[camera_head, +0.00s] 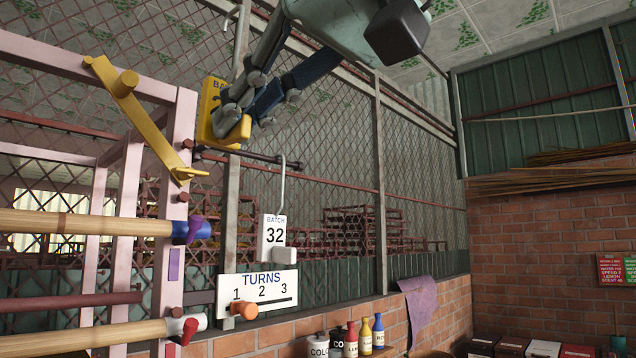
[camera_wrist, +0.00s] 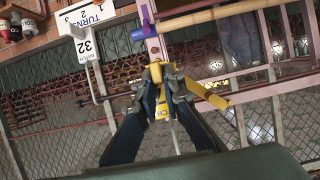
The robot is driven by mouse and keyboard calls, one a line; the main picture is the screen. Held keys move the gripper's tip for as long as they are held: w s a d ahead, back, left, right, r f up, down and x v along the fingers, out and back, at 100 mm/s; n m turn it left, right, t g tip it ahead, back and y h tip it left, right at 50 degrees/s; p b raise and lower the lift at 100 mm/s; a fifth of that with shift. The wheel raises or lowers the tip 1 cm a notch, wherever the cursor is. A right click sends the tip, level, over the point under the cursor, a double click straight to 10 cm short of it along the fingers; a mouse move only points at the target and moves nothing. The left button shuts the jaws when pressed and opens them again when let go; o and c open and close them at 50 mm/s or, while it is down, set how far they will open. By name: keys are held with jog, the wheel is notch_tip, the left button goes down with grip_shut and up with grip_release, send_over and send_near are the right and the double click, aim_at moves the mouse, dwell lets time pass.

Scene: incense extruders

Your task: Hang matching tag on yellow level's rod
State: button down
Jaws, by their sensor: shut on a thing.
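My gripper (camera_head: 236,112) is shut on a yellow tag (camera_head: 208,98) marked "BATCH"; the fingers cover its number. The tag also shows between the fingers in the wrist view (camera_wrist: 160,110), with a pale wire (camera_wrist: 175,138) running from it. I hold it by the pink post (camera_head: 181,120), just above the near end of a dark rod (camera_head: 250,157). I cannot tell whether they touch. A white tag, "BATCH 32" (camera_head: 273,232), hangs by a wire hook from this rod's far end. A yellow lever (camera_head: 140,115) slants down across the post, left of my gripper; it also shows in the wrist view (camera_wrist: 204,93).
A white "TURNS 1 2 3" plate (camera_head: 262,291) with an orange knob (camera_head: 244,310) sits below. Wooden rollers (camera_head: 85,224) with blue and red ends stick out at left. Wire mesh (camera_head: 330,130) stands behind the rod. Several bottles (camera_head: 365,335) line the low brick wall.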

jog(key=p+v, duration=0.3)
jog(key=v, duration=0.7)
jog(key=shift+s+f, duration=0.2)
jog(key=shift+s, duration=0.4)
dwell(0.6)
jog(key=shift+d, duration=0.1)
dwell(0.4)
